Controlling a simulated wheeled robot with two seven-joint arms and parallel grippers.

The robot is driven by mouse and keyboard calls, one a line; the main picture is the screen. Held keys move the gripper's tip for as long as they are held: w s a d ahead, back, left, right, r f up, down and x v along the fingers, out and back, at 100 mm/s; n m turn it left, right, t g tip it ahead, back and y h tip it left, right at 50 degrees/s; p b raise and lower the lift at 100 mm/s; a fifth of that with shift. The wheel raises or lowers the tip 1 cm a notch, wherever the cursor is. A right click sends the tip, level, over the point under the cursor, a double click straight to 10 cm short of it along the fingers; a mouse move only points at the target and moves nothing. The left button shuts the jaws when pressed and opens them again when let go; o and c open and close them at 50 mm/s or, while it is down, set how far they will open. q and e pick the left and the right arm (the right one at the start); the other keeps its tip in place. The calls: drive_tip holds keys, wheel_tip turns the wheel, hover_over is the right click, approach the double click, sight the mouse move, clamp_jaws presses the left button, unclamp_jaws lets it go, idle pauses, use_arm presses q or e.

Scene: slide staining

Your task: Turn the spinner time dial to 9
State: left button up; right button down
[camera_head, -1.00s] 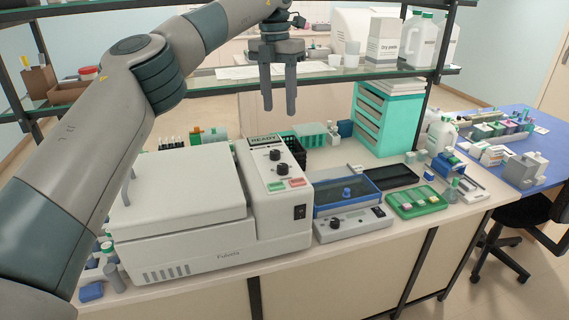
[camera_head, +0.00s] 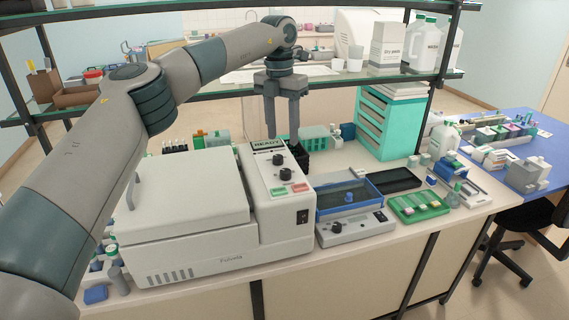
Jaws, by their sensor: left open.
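The spinner (camera_head: 190,247) is a white boxy machine with a closed lid (camera_head: 184,188) at the left of the bench. Its sloped panel carries a small READY display (camera_head: 268,144), two black dials, an upper one (camera_head: 278,159) and a lower one (camera_head: 285,174), and a green and a red button. The dial markings are too small to read, so I cannot tell which one sets the time. My left gripper (camera_head: 282,136) points down with its fingers apart and empty, just above the top of the panel. Its fingers partly cover the area behind the display. My right gripper is out of view.
A blue-rimmed tray (camera_head: 348,196) on a grey device (camera_head: 354,228) stands right of the spinner. A green slide tray (camera_head: 419,207) and teal drawers (camera_head: 391,124) are farther right. A glass shelf (camera_head: 345,74) crosses behind my left arm. A black rack stands behind the panel.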

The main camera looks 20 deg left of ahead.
sight(285, 171)
use_arm(q)
drive_tip(key=f+p, duration=0.1)
drive_tip(key=f, duration=0.2)
drive_tip(key=f+p, duration=0.1)
drive_tip(key=f, duration=0.2)
drive_tip(key=f+p, duration=0.2)
drive_tip(key=f, duration=0.1)
drive_tip(key=shift+s+d+f, duration=0.1)
drive_tip(key=shift+d+f, duration=0.15)
drive_tip(key=shift+f, duration=0.75)
drive_tip(key=c, duration=1)
drive_tip(key=shift+c, duration=0.2)
